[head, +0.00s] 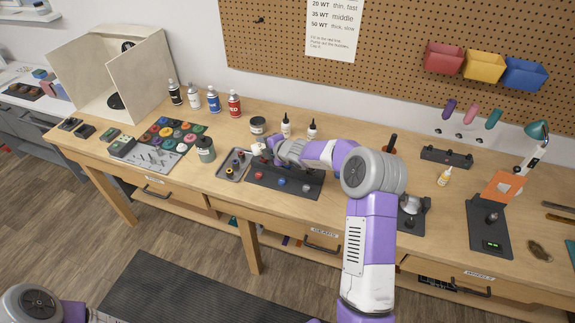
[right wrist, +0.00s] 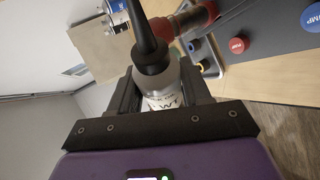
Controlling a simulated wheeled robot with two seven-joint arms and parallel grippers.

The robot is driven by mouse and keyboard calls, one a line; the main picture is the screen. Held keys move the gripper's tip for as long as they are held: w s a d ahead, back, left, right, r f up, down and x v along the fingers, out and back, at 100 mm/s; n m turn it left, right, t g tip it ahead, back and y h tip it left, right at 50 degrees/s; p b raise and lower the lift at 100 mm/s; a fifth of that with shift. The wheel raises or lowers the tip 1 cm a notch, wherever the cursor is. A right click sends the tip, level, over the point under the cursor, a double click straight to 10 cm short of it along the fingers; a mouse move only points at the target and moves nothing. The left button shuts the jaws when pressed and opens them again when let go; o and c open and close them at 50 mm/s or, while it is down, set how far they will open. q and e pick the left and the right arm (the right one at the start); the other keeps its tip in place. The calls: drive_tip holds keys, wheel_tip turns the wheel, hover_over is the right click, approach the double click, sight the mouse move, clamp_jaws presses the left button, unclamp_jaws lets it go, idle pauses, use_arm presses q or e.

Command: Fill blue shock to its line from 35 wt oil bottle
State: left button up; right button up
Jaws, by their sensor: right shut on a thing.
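My right gripper (head: 268,152) reaches in over a dark station on the bench. In the right wrist view it is shut on a white oil bottle (right wrist: 163,82) with a black nozzle (right wrist: 148,45). The bottle's label ends in "WT", but the number is not readable. A red and metal cylinder (right wrist: 186,22) lies just beyond the nozzle; I cannot tell whether they touch. I cannot make out the blue shock or its line. My left gripper is out of view.
The dark station (head: 290,190) has red and blue buttons at its front. A grey tray (head: 233,165) is beside it. Two black-tipped bottles (head: 286,126) (head: 312,130) stand behind. Spray cans (head: 213,100) and a dark green jar (head: 205,150) stand to the left.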

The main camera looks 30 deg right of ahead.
drive_tip(key=shift+f+n+h+b, duration=0.3)
drive_tip(key=shift+f+h+b, duration=0.1)
drive_tip(key=shift+b, duration=0.75)
idle(3.2)
drive_tip(key=f+n+h+b, duration=0.1)
drive_tip(key=b, duration=0.3)
drive_tip(key=shift+d+g, duration=0.2)
drive_tip(key=shift+g, duration=0.2)
drive_tip(key=shift+s+d+f+h+b, duration=0.15)
drive_tip(key=shift+h+b, duration=0.25)
drive_tip(key=shift+b, duration=0.2)
drive_tip(key=shift+n, duration=0.3)
drive_tip(key=shift+r, duration=0.2)
